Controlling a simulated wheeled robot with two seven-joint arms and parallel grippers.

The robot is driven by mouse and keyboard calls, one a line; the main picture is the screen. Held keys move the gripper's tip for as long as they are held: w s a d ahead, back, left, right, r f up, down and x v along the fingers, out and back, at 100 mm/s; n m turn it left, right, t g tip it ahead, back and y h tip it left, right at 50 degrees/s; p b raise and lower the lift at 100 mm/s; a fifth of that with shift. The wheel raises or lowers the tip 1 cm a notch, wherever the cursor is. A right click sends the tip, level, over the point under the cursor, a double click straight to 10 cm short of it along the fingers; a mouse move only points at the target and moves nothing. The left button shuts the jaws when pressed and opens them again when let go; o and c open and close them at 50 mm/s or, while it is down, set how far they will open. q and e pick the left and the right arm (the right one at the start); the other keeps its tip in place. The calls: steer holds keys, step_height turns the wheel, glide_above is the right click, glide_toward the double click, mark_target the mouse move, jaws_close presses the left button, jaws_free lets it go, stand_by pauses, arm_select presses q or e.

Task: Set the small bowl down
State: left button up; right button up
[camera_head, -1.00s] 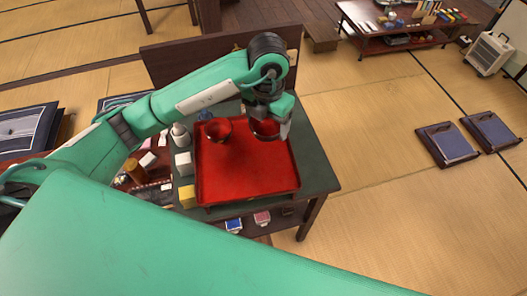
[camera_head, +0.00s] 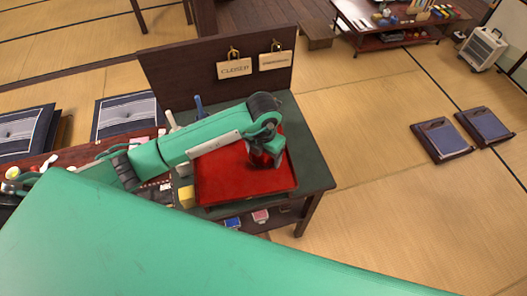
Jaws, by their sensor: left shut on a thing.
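My left gripper (camera_head: 266,157) points down over the right part of the red tray (camera_head: 225,192), low and close to its surface. It is shut on the small bowl (camera_head: 258,161), which shows only as a dark red patch at the fingers. The gripper hides most of it, and I cannot tell whether it touches the tray. My left arm covers the tray's far left part, where a second red bowl stood in the earlier view. My right gripper is not in view.
The tray lies on a dark green table (camera_head: 313,168) with a brown back panel (camera_head: 180,72) and a hanging "CLOSED" sign (camera_head: 234,69). A yellow block (camera_head: 187,197) stands left of the tray. The tray's front part is clear.

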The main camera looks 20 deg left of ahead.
mark_target(264, 160)
arm_select(q)
steer(key=shift+f, duration=0.2)
steer(key=o, duration=1)
steer(key=shift+r, duration=0.1)
steer(key=shift+r, duration=0.4)
step_height(264, 160, up, 12)
steer(key=b, duration=0.3)
steer(key=shift+f, duration=0.25)
